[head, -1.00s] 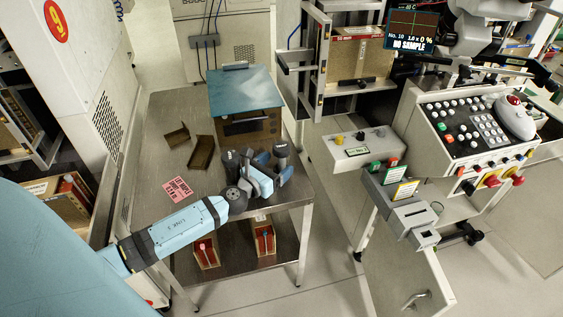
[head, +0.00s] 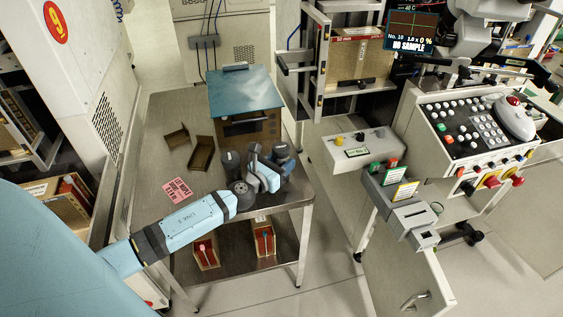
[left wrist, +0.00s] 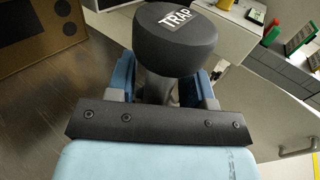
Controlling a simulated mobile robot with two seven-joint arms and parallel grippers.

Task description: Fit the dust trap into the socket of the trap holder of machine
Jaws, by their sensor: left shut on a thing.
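The dust trap (left wrist: 175,42), a dark grey rounded piece labelled TRAP, fills the upper middle of the left wrist view. My left gripper (left wrist: 163,88) is shut on its narrower lower part, with a blue finger on each side. In the head view the left gripper (head: 279,165) is above the right edge of the metal table, with the dark trap (head: 281,150) at its end. The trap's lower end is hidden. A grey block with an opening (head: 412,216) is on the machine side at right, apart from the gripper; I cannot tell whether it is the trap holder.
The metal table (head: 160,130) carries a blue-topped box (head: 245,92), two small brown trays (head: 201,153) and a pink notice (head: 177,190). A control box (head: 355,148), green and yellow cards (head: 404,192) and a button console (head: 475,125) stand right. Floor shows between table and machine.

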